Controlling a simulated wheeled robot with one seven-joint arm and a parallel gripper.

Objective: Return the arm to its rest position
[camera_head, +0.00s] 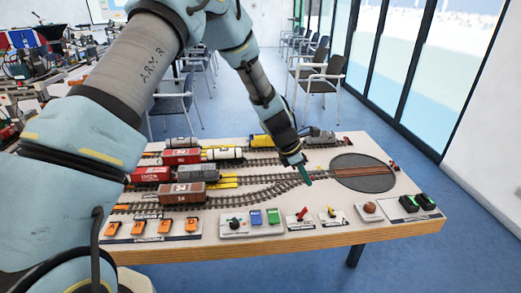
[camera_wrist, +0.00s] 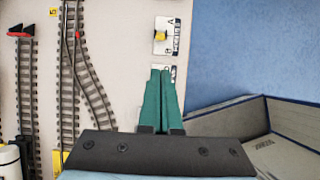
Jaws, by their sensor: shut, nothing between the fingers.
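My gripper (camera_head: 306,178) is over the model railway table in the head view, beside the curved track and left of the round turntable. Its teal fingers point down and right. In the wrist view the two teal fingers (camera_wrist: 162,75) lie together with nothing between them. My arm reaches in from the left and bends down over the table, hiding part of the table's left side. I cannot tell how far the fingertips are above the board.
The table (camera_head: 335,236) carries tracks, red and brown wagons (camera_head: 181,193), a dark turntable (camera_head: 363,172) and control panels (camera_head: 250,222) along the front. Chairs (camera_head: 317,80) stand behind it. A grey box (camera_wrist: 280,140) shows beside the table in the wrist view. Floor is clear at right.

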